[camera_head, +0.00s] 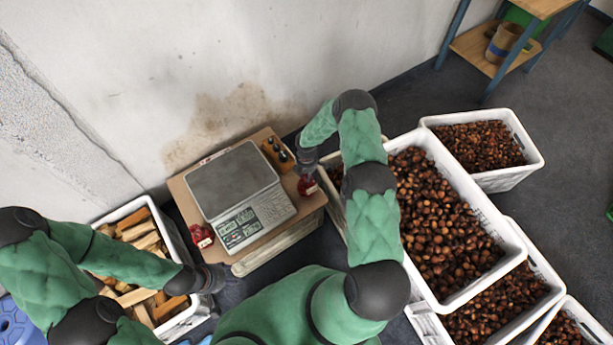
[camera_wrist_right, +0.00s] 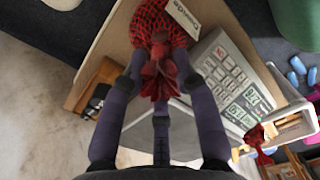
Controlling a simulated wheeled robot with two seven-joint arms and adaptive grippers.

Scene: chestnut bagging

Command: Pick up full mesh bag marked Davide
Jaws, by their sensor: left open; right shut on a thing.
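A red mesh bag (camera_head: 308,187) with a white tag is at the right side of the scale, by the board's right edge. In the right wrist view the bag (camera_wrist_right: 150,22) looks full and its tag (camera_wrist_right: 184,18) carries small, upside-down writing that I cannot read surely. My right gripper (camera_head: 306,168) is shut on the bag's gathered red neck (camera_wrist_right: 160,82). I cannot tell whether the bag touches the board. My left gripper (camera_head: 214,279) is open and empty near the wood crate. A second red bag (camera_head: 199,236) with a white tag lies at the board's front left corner.
The scale (camera_head: 234,190) stands on a brown board (camera_head: 184,197). White crates of chestnuts (camera_head: 512,233) fill the right side. A crate of wood pieces (camera_head: 188,318) is at the left.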

